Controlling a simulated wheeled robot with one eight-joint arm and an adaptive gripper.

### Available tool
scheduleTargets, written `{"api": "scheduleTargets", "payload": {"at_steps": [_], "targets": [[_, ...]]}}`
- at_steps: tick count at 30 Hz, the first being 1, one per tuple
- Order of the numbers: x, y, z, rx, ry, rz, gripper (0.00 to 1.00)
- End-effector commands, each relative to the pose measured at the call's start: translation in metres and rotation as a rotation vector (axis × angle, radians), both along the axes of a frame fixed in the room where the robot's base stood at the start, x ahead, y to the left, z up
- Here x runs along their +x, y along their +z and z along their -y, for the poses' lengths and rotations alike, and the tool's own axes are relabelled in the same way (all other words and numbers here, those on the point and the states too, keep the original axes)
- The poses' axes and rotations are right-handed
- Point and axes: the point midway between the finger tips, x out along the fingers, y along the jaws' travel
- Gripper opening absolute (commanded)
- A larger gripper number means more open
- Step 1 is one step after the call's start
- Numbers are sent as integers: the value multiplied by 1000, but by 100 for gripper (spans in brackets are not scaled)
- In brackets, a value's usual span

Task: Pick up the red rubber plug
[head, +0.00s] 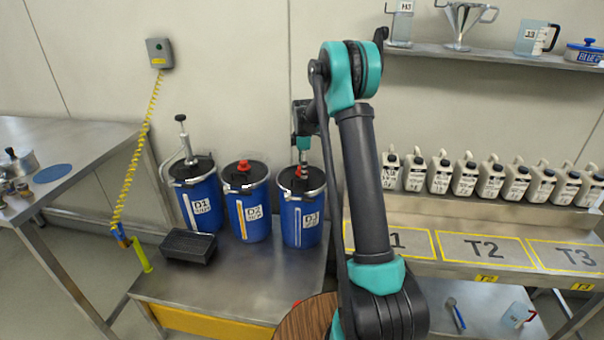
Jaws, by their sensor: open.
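Blue drums labelled D1 (200,204), D2 (248,211) and D3 (302,216) stand on a metal bench, each with a black lid. A red plug (244,165) sits on top of D2's lid. Another small red piece (302,171) shows on D3's lid, directly below my gripper. I cannot tell which red piece is the rubber plug. My gripper (303,160) is open and points down over D3. Its fingertips are small in view, and I cannot tell whether they touch the red piece. D1 carries a hand pump (183,138).
A black tray (188,247) lies in front of D1. A yellow coiled hose (135,165) hangs at the left. My arm hides part of the bench right of D3. White jugs (465,175) line a shelf at the right.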

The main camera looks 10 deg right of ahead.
Motion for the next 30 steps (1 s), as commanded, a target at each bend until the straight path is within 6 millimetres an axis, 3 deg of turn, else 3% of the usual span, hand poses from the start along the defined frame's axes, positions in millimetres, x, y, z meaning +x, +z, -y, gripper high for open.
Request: {"api": "scheduleTargets", "payload": {"at_steps": [2, 14, 23, 30], "targets": [[0, 0, 0, 0, 0, 0, 69], [0, 0, 0, 0, 0, 0, 21], [0, 2, 0, 0, 0, 0, 20], [0, 23, 0, 0, 0, 0, 20]]}}
